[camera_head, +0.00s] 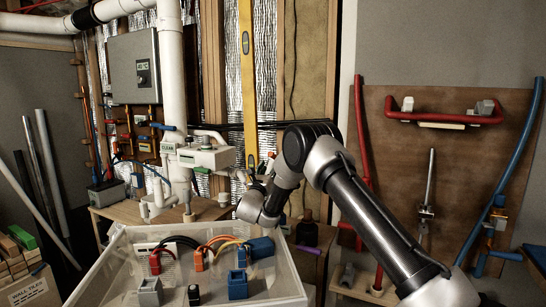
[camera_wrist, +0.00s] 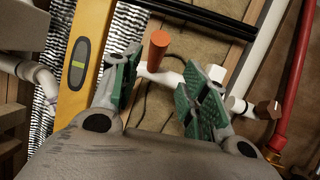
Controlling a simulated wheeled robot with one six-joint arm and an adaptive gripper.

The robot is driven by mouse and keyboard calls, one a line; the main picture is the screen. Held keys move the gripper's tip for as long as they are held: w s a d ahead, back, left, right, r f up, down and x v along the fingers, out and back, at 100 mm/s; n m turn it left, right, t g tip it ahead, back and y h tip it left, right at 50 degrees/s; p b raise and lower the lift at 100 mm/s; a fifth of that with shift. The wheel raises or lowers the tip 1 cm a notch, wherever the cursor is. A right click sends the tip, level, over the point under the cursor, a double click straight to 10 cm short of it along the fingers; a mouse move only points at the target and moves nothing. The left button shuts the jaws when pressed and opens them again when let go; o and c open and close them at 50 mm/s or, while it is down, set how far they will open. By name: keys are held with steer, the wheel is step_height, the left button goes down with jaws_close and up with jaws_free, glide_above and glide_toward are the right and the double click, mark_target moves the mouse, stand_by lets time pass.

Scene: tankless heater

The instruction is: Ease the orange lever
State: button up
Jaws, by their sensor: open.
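The orange lever (camera_wrist: 158,50) shows in the wrist view as a short, tapered orange handle joined to a white pipe (camera_wrist: 160,76). It stands beyond and between the two green-padded fingers of my gripper (camera_wrist: 163,78). The fingers are spread apart, and I see no contact with the lever. In the head view my arm's wrist covers much of this area, and I cannot clearly make out the lever there.
A yellow spirit level (camera_head: 246,55) stands upright at the wall, close left of the fingers in the wrist view (camera_wrist: 82,65). Black pipes (camera_wrist: 205,14) cross behind. A red pipe (camera_wrist: 298,75) is at right. A white bin (camera_head: 290,283) of fittings stands in front.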

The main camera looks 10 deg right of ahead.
mark_target(272, 156)
steer(key=shift+a+r+n+t, duration=0.4)
steer(key=shift+r+n+t, duration=0.1)
steer(key=shift+r+n, duration=0.1)
steer(key=shift+y, duration=0.3)
steer(key=x, duration=0.7)
steer(key=shift+w+d+f, duration=0.1)
steer(key=shift+w+d, duration=0.05)
steer(key=shift+w, duration=0.05)
jaws_close()
